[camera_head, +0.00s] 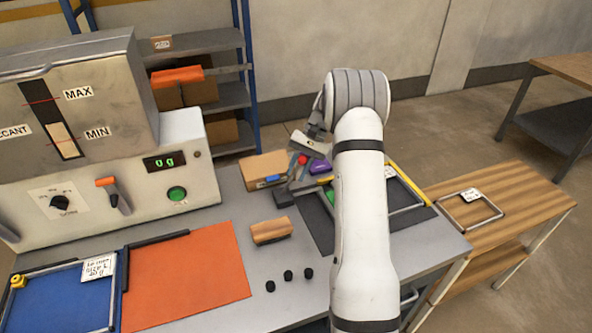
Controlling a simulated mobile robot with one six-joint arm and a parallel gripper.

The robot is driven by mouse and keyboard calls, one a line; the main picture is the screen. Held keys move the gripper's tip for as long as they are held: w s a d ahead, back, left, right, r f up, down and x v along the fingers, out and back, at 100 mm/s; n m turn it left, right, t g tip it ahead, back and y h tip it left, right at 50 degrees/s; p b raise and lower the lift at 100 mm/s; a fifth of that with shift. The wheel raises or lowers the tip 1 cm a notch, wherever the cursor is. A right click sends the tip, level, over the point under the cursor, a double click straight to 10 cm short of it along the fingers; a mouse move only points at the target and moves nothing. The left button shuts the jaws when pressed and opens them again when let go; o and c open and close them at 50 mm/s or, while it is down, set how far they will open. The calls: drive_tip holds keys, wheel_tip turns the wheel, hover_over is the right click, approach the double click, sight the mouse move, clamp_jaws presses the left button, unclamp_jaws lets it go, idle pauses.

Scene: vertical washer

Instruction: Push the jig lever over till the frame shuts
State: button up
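The jig appears to be the small cluster at the back of the bench: a wooden block (263,165), thin grey metal bars and a red knob (303,159), which looks like the lever's end. A purple piece (320,166) lies right of the knob, and a blue piece (272,179) is at the block's front. My gripper (308,147) is just above the knob, close to it; I cannot tell whether they touch. Its fingers are small and partly hidden, so their opening does not show. My arm covers the area to the right of the jig.
A dark mat with a grey and yellow frame (408,192) lies partly behind my arm. A wooden brush-like block (271,231) and three black knobs (288,275) sit in front. An orange mat (185,280), a blue tray (60,300) and a dispenser (110,185) stand left.

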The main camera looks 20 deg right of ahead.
drive_tip(key=o, duration=0.4)
drive_tip(key=b+v, duration=0.1)
drive_tip(key=v, duration=0.6)
drive_tip(key=shift+w+d+r, duration=0.15)
drive_tip(key=shift+d+r, duration=0.05)
drive_tip(key=shift+r, duration=0.1)
